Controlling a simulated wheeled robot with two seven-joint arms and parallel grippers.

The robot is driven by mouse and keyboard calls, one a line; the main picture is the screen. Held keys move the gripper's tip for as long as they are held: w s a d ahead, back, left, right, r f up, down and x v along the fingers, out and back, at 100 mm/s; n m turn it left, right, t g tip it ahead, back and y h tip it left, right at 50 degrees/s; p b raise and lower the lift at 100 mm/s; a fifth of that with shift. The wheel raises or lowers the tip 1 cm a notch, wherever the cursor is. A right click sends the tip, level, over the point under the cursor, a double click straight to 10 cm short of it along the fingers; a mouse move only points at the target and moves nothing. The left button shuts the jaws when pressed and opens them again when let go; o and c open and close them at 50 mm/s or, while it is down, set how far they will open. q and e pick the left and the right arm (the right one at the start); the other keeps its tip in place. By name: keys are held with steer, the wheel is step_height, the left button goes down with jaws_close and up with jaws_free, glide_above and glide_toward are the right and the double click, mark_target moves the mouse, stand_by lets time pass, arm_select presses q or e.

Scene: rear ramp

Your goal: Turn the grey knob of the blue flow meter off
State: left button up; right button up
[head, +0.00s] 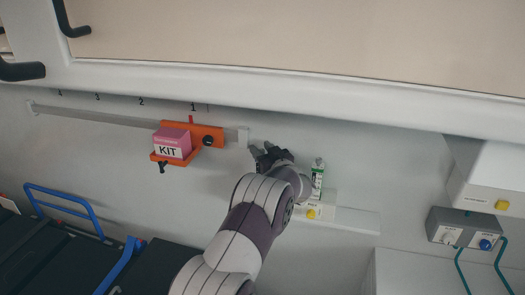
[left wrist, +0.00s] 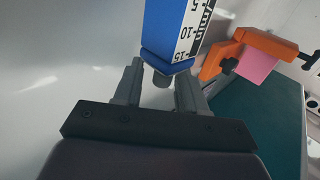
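The blue flow meter (left wrist: 170,28) shows in the left wrist view at top centre, with a black and white number scale on one side. Its grey knob (left wrist: 162,80) sticks out from the blue end, between my left gripper's fingers (left wrist: 160,72). The fingers are apart, one on each side of the knob, with gaps that seem to remain; contact cannot be told. In the head view my left gripper (head: 268,154) is near the wall, right of the orange bracket. I cannot make out the flow meter there. My right gripper is not in view.
An orange bracket (head: 207,136) on the wall rail (head: 90,115) holds a pink KIT box (head: 173,143). A green and white container (head: 318,180) stands close to my left wrist. A grey box (head: 462,232) with a blue knob is at the right. An overhead cabinet (head: 300,78) spans the top.

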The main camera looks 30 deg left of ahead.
arm_select(q)
steer(key=shift+s+d, duration=0.1)
steer(key=shift+d, duration=0.1)
steer(key=b+v, duration=0.4)
steer(key=v, duration=0.8)
steer(key=shift+s+d, duration=0.1)
